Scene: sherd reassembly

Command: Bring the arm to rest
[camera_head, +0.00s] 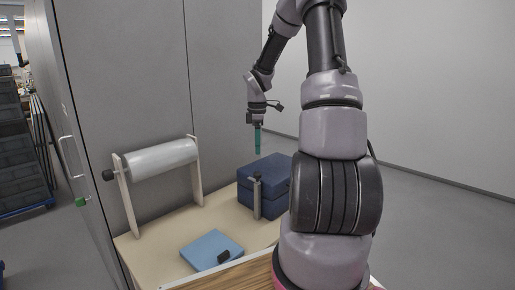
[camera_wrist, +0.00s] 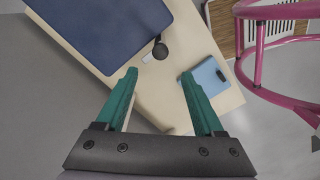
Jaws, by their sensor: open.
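My gripper (camera_wrist: 157,90) shows in the wrist view with its two teal fingers spread wide and nothing between them. In the head view my gripper (camera_head: 258,150) hangs fingers down in the air, above and behind the dark blue box. My arm is raised and bends over toward the back of the table. No sherds can be made out in either view.
A light wooden table (camera_head: 150,248) carries a dark blue box (camera_head: 244,197), a grey upright post with a dark knob (camera_head: 256,192), a light blue pad (camera_head: 207,248) with a small black item, and a clear roll on a stand (camera_head: 160,158). A grey cabinet stands behind. Pink tubing (camera_wrist: 256,70) shows at right.

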